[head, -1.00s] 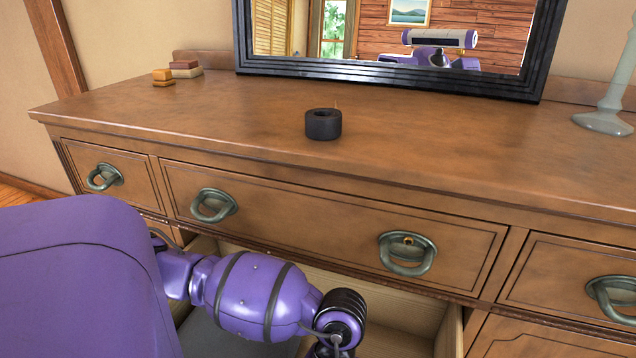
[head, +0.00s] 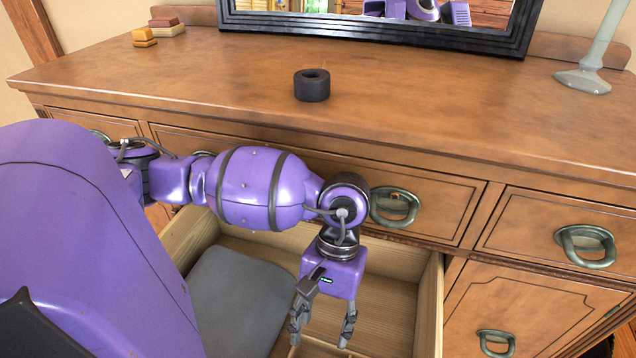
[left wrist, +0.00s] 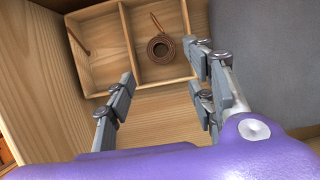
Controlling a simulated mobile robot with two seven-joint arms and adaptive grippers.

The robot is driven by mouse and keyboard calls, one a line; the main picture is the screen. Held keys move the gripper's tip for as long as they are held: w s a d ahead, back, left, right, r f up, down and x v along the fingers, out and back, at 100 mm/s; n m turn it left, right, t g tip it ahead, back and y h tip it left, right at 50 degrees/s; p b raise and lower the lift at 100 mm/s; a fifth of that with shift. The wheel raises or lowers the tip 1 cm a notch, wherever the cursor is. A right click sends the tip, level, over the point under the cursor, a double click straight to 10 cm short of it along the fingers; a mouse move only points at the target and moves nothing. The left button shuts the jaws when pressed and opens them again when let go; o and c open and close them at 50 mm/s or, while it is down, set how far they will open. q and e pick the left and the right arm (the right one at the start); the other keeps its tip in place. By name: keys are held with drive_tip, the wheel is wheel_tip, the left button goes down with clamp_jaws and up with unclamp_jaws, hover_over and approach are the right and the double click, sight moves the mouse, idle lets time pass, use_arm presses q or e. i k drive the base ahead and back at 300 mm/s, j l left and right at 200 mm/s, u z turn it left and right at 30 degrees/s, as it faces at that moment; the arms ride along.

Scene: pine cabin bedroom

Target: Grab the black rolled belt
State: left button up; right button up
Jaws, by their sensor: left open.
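The black rolled belt (head: 312,85) stands as a short dark coil on the dresser top, near the middle. My left gripper (head: 323,325) is open and empty, pointing down over the open drawer, in front of and below the belt. In the left wrist view its two fingers (left wrist: 164,85) are spread above the drawer. A brown rolled belt (left wrist: 163,49) lies in a compartment of a wooden divider box (left wrist: 127,42) beyond the fingertips. The black belt is not in the left wrist view. My right gripper is not in view.
The open drawer (head: 434,300) also holds a grey folded cloth-like item (head: 240,300). On the dresser top (head: 440,105) are small stacked blocks (head: 145,37), a mirror (head: 380,32) and a pale green stand (head: 583,80). The top around the black belt is clear.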

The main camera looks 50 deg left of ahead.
sight(310, 85)
drive_tip(key=u, duration=1.25)
